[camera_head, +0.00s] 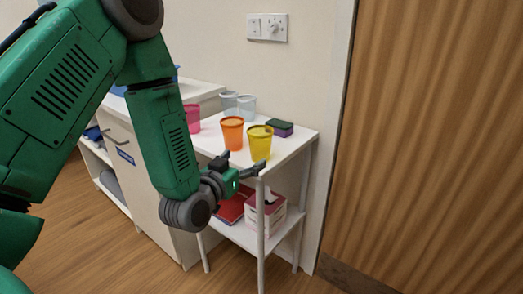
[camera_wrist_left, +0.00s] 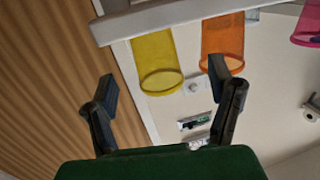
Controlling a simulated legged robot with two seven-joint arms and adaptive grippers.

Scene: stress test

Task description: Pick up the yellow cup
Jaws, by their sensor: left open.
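The yellow cup (camera_head: 260,142) stands upright near the front corner of the white side table, in front of the sponge. My left gripper (camera_head: 240,163) is just in front of the cup at the table's front edge. In the left wrist view the yellow cup (camera_wrist_left: 156,62) is ahead, beyond and between the two open fingers (camera_wrist_left: 163,88). The fingers look empty. I cannot tell from the frames whether any finger touches the cup. My right gripper is not in view.
An orange cup (camera_head: 232,133) stands close left of the yellow one. A pink cup (camera_head: 192,119), clear cups (camera_head: 246,107) and a purple-green sponge (camera_head: 280,127) share the table (camera_head: 298,141). A tissue box (camera_head: 268,216) is on the lower shelf. A wooden door (camera_head: 430,140) is at the right.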

